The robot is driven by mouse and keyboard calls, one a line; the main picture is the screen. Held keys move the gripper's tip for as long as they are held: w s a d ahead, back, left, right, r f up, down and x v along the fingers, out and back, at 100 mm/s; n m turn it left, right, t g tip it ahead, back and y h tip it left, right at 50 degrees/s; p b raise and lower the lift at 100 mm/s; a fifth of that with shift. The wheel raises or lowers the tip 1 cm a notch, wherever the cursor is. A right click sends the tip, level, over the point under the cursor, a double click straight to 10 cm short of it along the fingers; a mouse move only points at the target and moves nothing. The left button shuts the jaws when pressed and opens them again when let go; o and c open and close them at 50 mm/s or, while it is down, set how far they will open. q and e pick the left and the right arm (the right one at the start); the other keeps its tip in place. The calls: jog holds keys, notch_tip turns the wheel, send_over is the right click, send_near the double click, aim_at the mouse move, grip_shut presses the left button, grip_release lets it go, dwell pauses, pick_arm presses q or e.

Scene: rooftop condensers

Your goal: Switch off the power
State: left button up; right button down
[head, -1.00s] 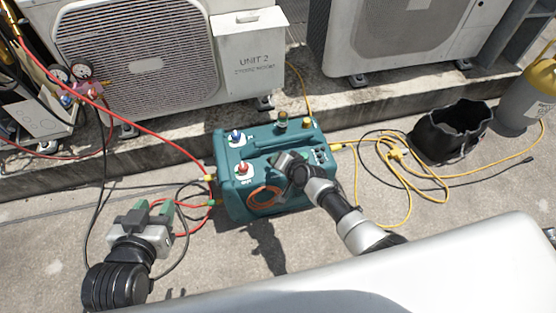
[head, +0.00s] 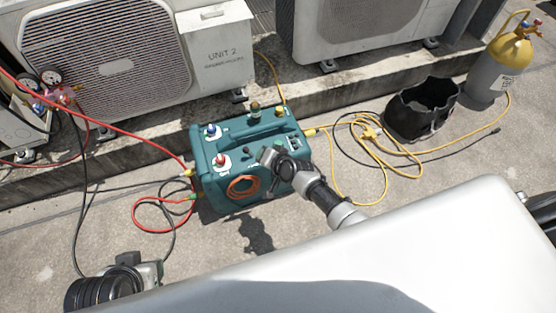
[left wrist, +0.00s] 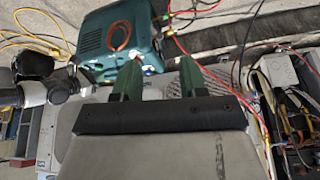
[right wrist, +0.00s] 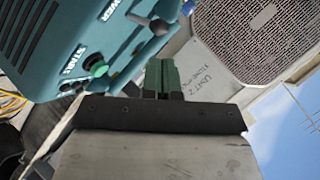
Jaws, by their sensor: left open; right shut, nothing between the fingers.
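The teal machine (head: 215,180) stands on the ground in the head view. The right wrist view shows its panel with a metal toggle lever (right wrist: 157,26) beside a partly cut-off label reading "POWER", and a green button (right wrist: 97,65) labelled "START". I cannot tell whether the lever is on or off. My right gripper (right wrist: 163,78) is shut and empty, its fingertips close to the lever but apparently apart from it. In the head view it is over the machine's near top edge (head: 268,156). My left gripper (left wrist: 157,84) is open and empty, left of the machine.
Red hoses (head: 135,213) and black cables run left of the machine. Yellow hose (head: 385,170) lies coiled on its right, with a black bucket (head: 392,122) and a grey-yellow cylinder (head: 490,80) beyond. The UNIT 2 condenser (head: 110,70) stands behind on a concrete ledge.

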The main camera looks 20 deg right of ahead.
pick_arm(q)
jog(key=shift+g, duration=0.9)
jog(key=shift+a+f+p, duration=0.15)
jog(key=shift+f+p, duration=1.85)
jog(key=shift+f, duration=0.75)
pick_arm(e)
jog(key=a+v, duration=0.1)
jog(key=v, duration=0.7)
jog(key=shift+r, duration=0.35)
jog(key=shift+s, duration=0.1)
